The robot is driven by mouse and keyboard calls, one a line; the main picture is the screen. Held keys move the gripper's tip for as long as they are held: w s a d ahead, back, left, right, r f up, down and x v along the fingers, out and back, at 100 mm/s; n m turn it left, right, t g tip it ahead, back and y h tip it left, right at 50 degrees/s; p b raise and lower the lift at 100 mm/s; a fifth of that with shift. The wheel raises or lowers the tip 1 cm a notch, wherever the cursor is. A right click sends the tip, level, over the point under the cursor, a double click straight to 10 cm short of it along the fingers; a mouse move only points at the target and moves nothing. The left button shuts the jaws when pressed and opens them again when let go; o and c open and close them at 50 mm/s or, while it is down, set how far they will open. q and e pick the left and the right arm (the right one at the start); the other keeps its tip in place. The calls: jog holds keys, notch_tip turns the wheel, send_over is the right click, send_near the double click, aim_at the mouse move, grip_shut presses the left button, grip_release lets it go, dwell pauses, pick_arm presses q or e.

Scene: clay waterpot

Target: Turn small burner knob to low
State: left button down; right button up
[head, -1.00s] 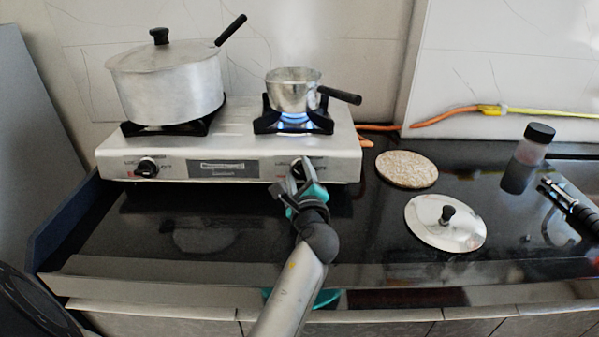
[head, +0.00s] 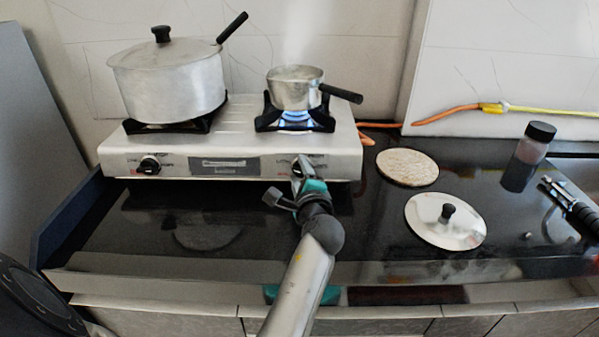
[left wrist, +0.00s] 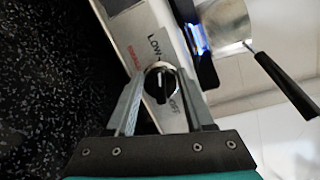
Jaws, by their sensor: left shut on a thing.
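The small burner's black knob shows between the fingertips of my left gripper in the left wrist view (left wrist: 160,84), with printed "LOW" and "OFF" labels beside it. My left gripper (left wrist: 160,96) is shut on this knob. In the head view my left gripper (head: 302,168) is at the right front of the stove (head: 225,138) and largely hides the knob. The small burner (head: 294,121) has a blue flame under a small open saucepan (head: 295,90).
A large lidded pot (head: 168,85) stands on the left burner, above the left knob (head: 149,165). The counter's front left is clear.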

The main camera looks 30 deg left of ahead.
pick_arm(q)
jog(key=shift+c, duration=1.4)
grip_release()
jog(key=shift+m, duration=0.3)
